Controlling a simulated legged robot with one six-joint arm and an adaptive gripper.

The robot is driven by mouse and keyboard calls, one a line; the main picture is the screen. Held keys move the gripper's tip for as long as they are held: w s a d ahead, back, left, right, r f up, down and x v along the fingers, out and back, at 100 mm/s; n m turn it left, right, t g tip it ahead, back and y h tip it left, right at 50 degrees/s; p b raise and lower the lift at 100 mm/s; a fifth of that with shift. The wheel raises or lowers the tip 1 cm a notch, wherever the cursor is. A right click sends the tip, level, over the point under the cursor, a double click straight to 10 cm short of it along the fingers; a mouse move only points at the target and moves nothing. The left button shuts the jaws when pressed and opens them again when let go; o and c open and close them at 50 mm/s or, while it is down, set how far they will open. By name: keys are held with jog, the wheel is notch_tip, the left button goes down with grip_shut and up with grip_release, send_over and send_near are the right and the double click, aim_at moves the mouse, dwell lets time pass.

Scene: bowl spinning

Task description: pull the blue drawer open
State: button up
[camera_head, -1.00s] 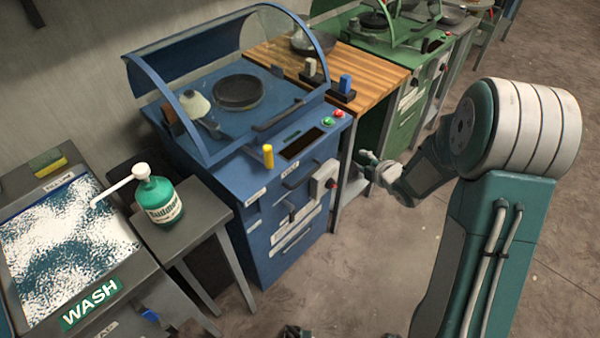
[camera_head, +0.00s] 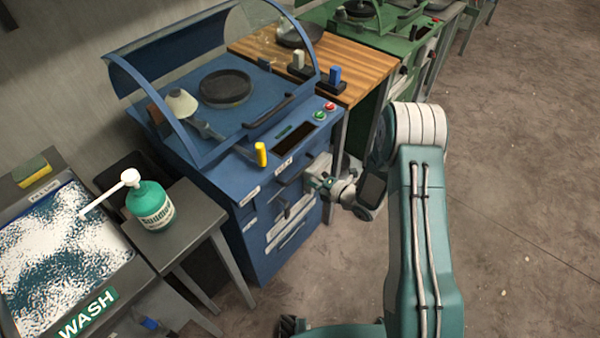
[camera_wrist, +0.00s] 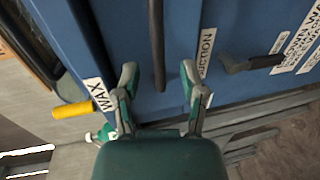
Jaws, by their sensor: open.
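The blue cabinet (camera_head: 263,225) stands left of my arm in the head view, its drawer fronts facing me. The upper drawer front has a dark bar handle (camera_head: 290,178), partly hidden near my gripper (camera_head: 318,185). In the wrist view, the blue drawer front (camera_wrist: 120,40) fills the top, with white WAX and partly hidden "...CTION" labels. The dark handle (camera_wrist: 157,45) runs down between the two fingertips of my gripper (camera_wrist: 159,82). The fingers are open, one on each side of the handle's near end, with gaps on both sides. The drawer looks shut.
A second dark handle (camera_wrist: 250,63) lies right of my fingers. A green bottle (camera_head: 150,203) stands on a grey side table (camera_head: 190,222) at left. The floor (camera_head: 510,200) at right is clear.

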aim_at(300, 171)
jog(key=x, duration=0.4)
jog(key=shift+w+a, duration=0.15)
jog(key=shift+a, duration=0.2)
jog(key=shift+d, duration=0.1)
grip_shut()
